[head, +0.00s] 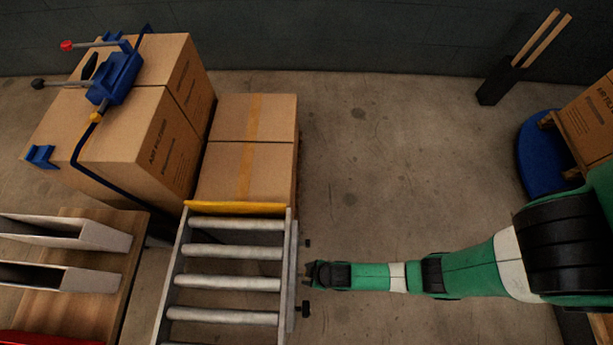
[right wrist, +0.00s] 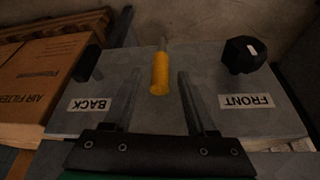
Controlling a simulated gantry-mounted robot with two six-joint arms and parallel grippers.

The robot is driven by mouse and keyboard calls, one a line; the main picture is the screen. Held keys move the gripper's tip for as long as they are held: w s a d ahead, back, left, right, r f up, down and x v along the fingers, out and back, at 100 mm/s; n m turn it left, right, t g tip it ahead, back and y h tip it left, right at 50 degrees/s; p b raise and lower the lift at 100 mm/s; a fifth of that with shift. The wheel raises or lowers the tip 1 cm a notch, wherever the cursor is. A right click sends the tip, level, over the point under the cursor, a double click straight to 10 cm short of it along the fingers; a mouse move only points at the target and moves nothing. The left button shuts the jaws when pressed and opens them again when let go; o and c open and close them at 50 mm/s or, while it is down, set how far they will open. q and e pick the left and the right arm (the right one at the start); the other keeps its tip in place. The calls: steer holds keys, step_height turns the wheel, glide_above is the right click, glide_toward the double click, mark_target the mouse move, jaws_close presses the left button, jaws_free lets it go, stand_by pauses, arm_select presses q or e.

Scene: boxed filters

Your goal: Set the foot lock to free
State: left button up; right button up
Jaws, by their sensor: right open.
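In the right wrist view a grey side plate (right wrist: 215,118) carries a yellow-handled lever (right wrist: 160,74) on a metal stem. A black knob (right wrist: 243,55) is near the FRONT label (right wrist: 246,101), and a black block (right wrist: 88,63) is near the BACK label (right wrist: 91,104). I see no label reading free or lock, so I cannot tell which part is the foot lock. My right gripper (right wrist: 160,90) is open, its fingers on either side of the yellow handle with gaps. In the head view my right gripper (head: 311,273) is beside the roller conveyor's right side. My left gripper is not in view.
The roller conveyor (head: 290,265) has a yellow end bar (head: 235,208), with cartons (head: 270,160) behind it. Larger cartons (head: 150,130) with a blue strapping tool (head: 118,77) stand at the left. A wooden table (head: 75,310) is front left. Floor right of the conveyor is clear.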

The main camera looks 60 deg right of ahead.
steer(key=shift+w+f, duration=0.25)
steer(key=shift+f, duration=0.25)
jaws_close()
stand_by(1.1)
